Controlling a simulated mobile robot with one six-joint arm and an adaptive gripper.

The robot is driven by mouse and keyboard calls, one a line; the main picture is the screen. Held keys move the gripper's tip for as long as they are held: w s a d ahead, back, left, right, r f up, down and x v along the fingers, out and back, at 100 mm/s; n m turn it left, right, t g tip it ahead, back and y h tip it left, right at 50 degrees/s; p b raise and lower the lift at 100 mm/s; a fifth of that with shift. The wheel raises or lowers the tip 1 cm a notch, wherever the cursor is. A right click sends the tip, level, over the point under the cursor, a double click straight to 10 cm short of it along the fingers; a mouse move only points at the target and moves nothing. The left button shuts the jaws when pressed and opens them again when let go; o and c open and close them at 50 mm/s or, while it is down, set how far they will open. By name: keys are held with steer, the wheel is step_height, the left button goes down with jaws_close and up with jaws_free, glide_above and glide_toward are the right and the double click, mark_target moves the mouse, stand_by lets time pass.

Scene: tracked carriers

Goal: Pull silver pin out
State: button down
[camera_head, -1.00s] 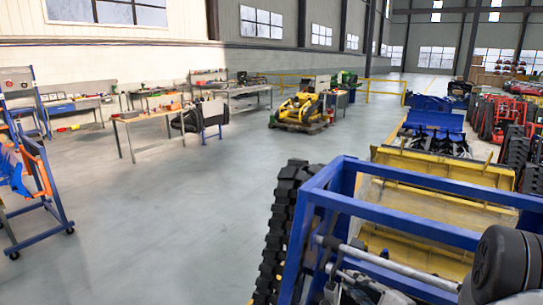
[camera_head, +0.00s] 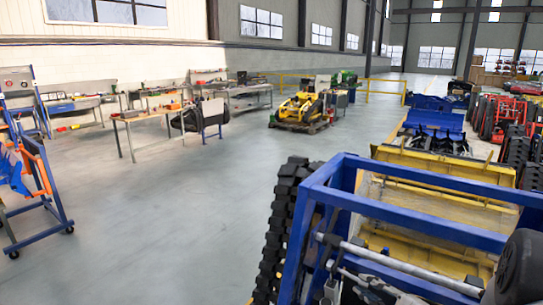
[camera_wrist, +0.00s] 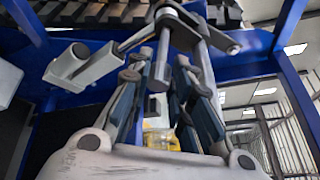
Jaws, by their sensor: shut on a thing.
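The silver pin (camera_wrist: 161,58) shows in the wrist view as a grey metal piece running down between the fingers of my gripper (camera_wrist: 160,75). My gripper is shut on it. At its upper end are a flat silver link reaching right and a thin rod leading left to a thick silver cylinder (camera_wrist: 80,67). I cannot tell which of these parts are joined to the pin, or whether it still sits in a hole. In the head view, my gripper and the pin cannot be made out clearly among the silver parts at the bottom.
A blue steel frame (camera_head: 420,222) surrounds the work area, with a black rubber track (camera_head: 283,225) to its left. A yellow bucket (camera_head: 430,175) lies beyond. Blue beams (camera_wrist: 255,68) stand close around my gripper. The grey floor (camera_head: 180,220) at left is open.

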steer(key=shift+s+d+f+b, duration=0.15)
steer(key=shift+s+d+b, duration=0.1)
steer(key=shift+s+d, duration=0.45)
steer(key=shift+s+d+f+b, duration=0.1)
steer(key=shift+s+d+b, duration=0.2)
steer(key=shift+d, duration=0.55)
steer(key=shift+s, duration=0.1)
